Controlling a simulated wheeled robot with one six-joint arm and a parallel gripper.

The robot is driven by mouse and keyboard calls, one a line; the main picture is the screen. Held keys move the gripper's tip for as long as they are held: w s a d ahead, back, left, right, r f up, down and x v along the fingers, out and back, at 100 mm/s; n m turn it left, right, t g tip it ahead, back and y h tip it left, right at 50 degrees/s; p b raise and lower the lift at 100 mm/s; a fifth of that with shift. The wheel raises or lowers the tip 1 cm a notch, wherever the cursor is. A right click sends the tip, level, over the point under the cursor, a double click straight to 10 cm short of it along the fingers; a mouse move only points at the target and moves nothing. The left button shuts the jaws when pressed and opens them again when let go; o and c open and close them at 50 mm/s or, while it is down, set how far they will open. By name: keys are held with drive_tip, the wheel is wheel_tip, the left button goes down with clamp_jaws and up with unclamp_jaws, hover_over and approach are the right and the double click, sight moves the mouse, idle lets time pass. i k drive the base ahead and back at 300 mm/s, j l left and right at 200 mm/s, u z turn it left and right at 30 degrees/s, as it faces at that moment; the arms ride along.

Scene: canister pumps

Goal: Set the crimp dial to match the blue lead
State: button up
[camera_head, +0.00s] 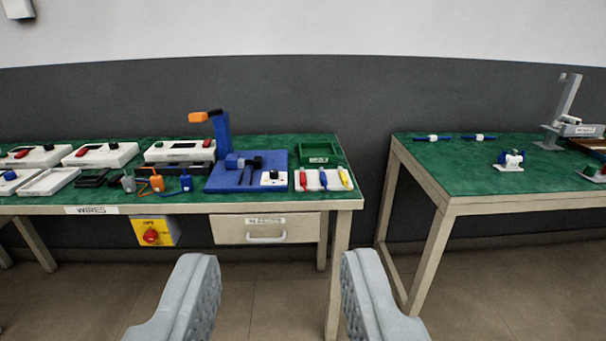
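The crimp tool is a blue stand (222,130) on a blue base plate (222,181), with an orange-tipped lever at its top. A small white box with a black dial (273,178) sits at the plate's right front corner; its setting is too small to read. A white rack (322,182) to the right holds red, blue and yellow leads; the blue lead (323,179) is in the middle. My gripper (270,290) is open and empty in the foreground, well short of the table, its two grey fingers wide apart.
The left table (345,203) has a drawer (266,229) and a yellow box with a red knob (152,233) under its front edge. White instrument boxes (104,154) crowd its left part. A green tray (319,150) stands behind the rack. A gap separates the right table (440,180).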

sight(274, 173)
drive_tip(key=i+j, duration=0.1)
drive_tip(key=i, duration=0.5)
drive_tip(key=i+j, duration=0.1)
drive_tip(key=i, duration=0.5)
